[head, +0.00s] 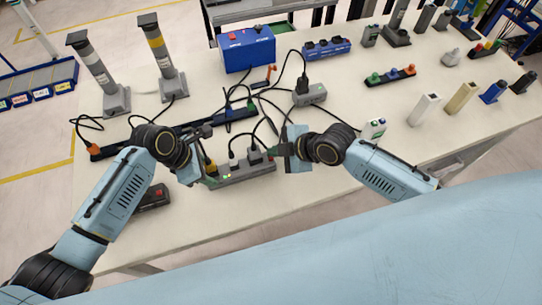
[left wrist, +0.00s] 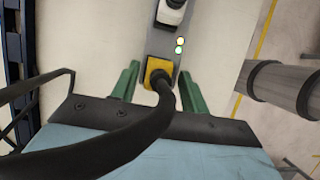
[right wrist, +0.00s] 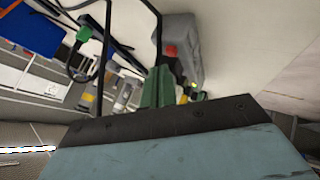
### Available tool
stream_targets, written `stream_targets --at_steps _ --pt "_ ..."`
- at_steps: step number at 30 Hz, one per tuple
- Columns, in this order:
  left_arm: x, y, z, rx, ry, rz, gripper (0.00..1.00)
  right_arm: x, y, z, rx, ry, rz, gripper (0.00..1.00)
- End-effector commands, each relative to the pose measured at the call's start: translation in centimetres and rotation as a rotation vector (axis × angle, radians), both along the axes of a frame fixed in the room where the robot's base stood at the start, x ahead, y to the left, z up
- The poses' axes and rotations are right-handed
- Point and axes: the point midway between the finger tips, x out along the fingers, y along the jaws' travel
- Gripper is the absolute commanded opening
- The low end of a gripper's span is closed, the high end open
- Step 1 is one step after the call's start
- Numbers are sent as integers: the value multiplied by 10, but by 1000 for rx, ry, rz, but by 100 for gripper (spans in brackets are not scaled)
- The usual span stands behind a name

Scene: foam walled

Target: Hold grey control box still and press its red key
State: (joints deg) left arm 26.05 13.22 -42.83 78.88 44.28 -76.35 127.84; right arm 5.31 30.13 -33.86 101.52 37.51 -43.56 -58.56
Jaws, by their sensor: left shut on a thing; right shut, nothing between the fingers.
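The grey control box (head: 248,174) lies at the table's front middle, with dark plugs in its top and small green lights near its left end. My left gripper (head: 207,178) is shut on that left end. In the left wrist view its green fingers (left wrist: 158,88) stand on either side of the box (left wrist: 164,45), around the yellow plug (left wrist: 158,68). My right gripper (head: 277,151) is shut and empty at the box's right end. In the right wrist view its fingers (right wrist: 158,88) are just short of the red key (right wrist: 171,50); contact cannot be told. The head view does not show the key clearly.
Black cables run behind the box to a long dark power strip (head: 183,130) and a grey unit (head: 310,95). A blue box (head: 247,50) stands at the back. A small white block (head: 374,128) is right of my right gripper.

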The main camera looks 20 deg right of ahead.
Motion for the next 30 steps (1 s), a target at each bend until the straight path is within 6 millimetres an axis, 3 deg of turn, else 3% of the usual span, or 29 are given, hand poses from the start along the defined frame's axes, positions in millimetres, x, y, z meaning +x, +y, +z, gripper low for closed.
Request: stream_targets --at_steps 7,21,30 --pt "0 0 0 -1 -1 0 16 0 0 2 0 -2 1 0" --pt "0 0 0 -1 -1 0 16 1 0 45 1 -3 1 0" --pt "0 0 0 -1 -1 0 16 0 0 50 1 0 -1 0"
